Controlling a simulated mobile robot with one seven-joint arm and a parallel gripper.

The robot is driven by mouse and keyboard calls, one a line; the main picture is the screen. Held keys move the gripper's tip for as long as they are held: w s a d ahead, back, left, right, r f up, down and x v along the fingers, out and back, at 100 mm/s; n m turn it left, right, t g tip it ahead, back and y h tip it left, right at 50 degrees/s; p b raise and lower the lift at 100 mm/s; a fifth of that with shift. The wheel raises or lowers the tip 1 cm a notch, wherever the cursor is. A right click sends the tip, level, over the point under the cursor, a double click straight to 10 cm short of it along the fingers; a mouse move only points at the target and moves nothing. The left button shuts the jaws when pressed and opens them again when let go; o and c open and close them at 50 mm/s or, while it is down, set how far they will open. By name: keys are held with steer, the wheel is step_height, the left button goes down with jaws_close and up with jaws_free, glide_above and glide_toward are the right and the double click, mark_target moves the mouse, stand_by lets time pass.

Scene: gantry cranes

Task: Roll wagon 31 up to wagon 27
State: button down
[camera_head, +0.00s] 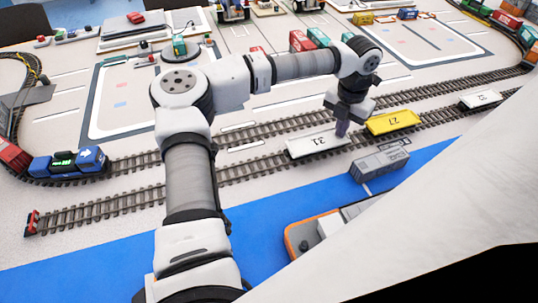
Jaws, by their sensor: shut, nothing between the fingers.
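Wagon 31 (314,144) is a white flat wagon with a black number. It stands on the nearer track (255,165), right of the middle of the view. Wagon 27 (392,122) is yellow and stands on the same track to the right of wagon 31. A small gap seems to lie between them. My gripper (342,129) is shut and empty. It points down at the right end of wagon 31 and hides part of that end. I cannot tell whether the fingertips touch the wagon.
A white wagon (480,100) stands farther right on this track. A red buffer stop (33,222) closes its left end. A blue train (68,161) is at left on the farther track. A grey model (379,165) and an orange-edged vessel (318,232) lie in front.

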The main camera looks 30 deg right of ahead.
steer(key=shift+d, duration=0.3)
steer(key=shift+s+d, duration=0.2)
steer(key=shift+d, duration=0.5)
steer(key=shift+s+d, duration=0.2)
steer(key=shift+d, duration=0.45)
steer(key=shift+s+d, duration=0.2)
steer(key=shift+d, duration=0.5)
steer(key=shift+r, duration=0.1)
step_height(320, 180, up, 7)
steer(key=p, duration=0.4)
steer(key=shift+p, duration=0.3)
stand_by(0.9)
